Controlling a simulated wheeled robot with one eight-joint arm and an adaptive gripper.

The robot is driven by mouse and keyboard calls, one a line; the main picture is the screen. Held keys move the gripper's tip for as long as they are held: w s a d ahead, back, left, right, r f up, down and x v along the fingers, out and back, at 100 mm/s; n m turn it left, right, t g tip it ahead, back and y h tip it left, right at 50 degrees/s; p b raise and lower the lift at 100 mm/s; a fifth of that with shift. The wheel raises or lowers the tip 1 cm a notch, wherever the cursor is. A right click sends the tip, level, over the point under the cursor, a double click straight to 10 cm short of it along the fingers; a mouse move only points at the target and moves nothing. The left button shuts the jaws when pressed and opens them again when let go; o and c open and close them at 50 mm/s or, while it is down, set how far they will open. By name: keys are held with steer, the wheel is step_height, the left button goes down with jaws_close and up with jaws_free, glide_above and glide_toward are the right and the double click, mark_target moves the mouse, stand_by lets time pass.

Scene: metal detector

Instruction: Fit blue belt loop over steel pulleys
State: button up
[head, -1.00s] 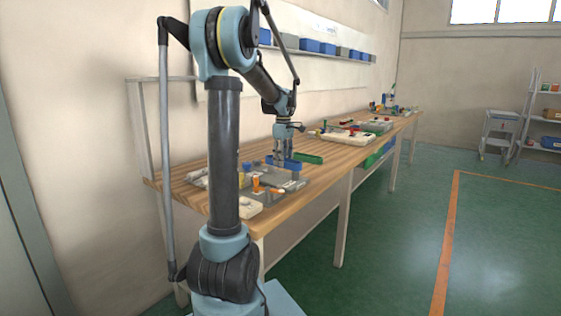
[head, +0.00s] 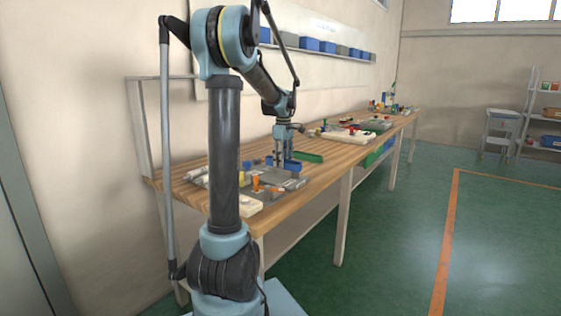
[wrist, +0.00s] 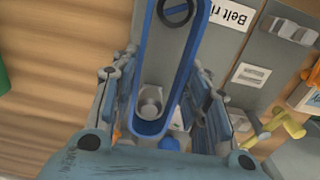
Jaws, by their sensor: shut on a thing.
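The blue belt loop (wrist: 150,128) runs lengthwise through the wrist view as a long closed oval. The fingers of my gripper (wrist: 158,80) lie along both of its long sides near the lower end, shut on it. A dark slotted round piece (wrist: 176,11) shows inside the loop's upper end. A pale grey round pulley-like part (wrist: 150,104) shows inside its lower end. I cannot tell whether the belt is seated around these or held above them. In the head view my gripper (head: 283,162) points down at the board, and the belt is mostly hidden.
The grey board (wrist: 235,70) carries a "Belt" label, a grey clip-like part (wrist: 290,30) and a yellow part (wrist: 285,125). A green bar (head: 306,157) lies behind on the wooden bench (head: 335,163). More boards with parts stand farther along it.

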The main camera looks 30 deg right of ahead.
mark_target(283, 174)
steer(key=shift+f, duration=1.7)
stand_by(0.5)
steer(key=o, duration=1)
steer(key=shift+o, duration=1.2)
steer(key=shift+w, duration=0.1)
steer(key=shift+r, duration=0.15)
step_height(283, 174, up, 7)
steer(key=shift+r, duration=0.15)
steer(key=shift+w, duration=0.1)
